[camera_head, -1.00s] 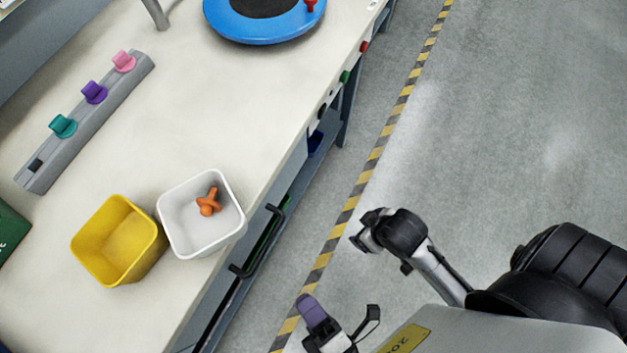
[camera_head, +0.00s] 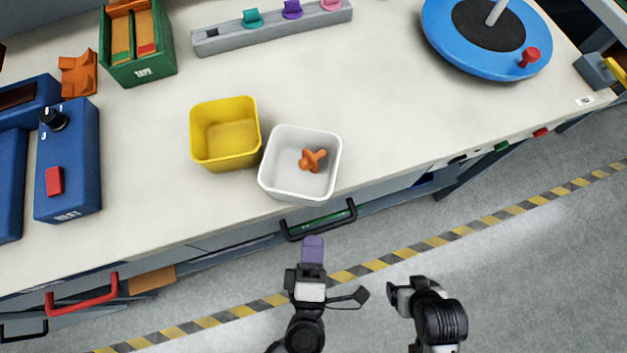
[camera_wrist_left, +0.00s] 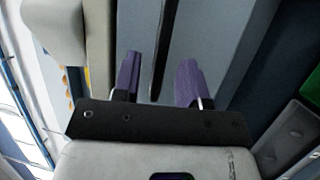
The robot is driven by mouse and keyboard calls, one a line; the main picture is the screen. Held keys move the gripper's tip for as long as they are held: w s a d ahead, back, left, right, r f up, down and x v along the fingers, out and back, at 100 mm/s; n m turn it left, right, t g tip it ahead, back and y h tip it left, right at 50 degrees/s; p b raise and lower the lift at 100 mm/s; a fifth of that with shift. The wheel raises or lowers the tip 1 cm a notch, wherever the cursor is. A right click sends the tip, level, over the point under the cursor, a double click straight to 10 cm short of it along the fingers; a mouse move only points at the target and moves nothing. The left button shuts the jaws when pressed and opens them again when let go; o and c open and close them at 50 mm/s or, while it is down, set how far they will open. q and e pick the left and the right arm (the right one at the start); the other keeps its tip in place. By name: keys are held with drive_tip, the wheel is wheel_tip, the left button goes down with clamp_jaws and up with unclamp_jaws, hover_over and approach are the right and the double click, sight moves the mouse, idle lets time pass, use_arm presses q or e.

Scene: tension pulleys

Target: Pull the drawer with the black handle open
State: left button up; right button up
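A black handle (camera_head: 320,228) sits on a drawer front under the bench's front edge, below the white bin. My left gripper (camera_head: 312,250) is just in front of this handle, near its left half; I cannot tell whether it touches. In the left wrist view my left gripper (camera_wrist_left: 158,85) has its two purple fingers apart. A dark bar (camera_wrist_left: 165,40), seemingly the handle, shows between and beyond them. The drawer looks shut, though its edges are hard to see. My right gripper (camera_head: 402,296) is right of the left one, over the floor; its fingers are unclear.
A red handle (camera_head: 82,297) is on another drawer at lower left, with a second black handle (camera_head: 22,332) below it. On the bench stand a yellow bin (camera_head: 225,135) and a white bin (camera_head: 270,180) holding an orange part (camera_head: 312,160). Floor before the bench is clear.

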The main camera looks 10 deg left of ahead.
use_arm(q)
drive_tip(key=shift+w+r, duration=0.15)
drive_tip(key=shift+w, duration=0.55)
drive_tip(key=shift+w+r, duration=0.1)
drive_tip(key=shift+w, duration=0.6)
drive_tip(key=shift+a, duration=0.1)
clamp_jaws()
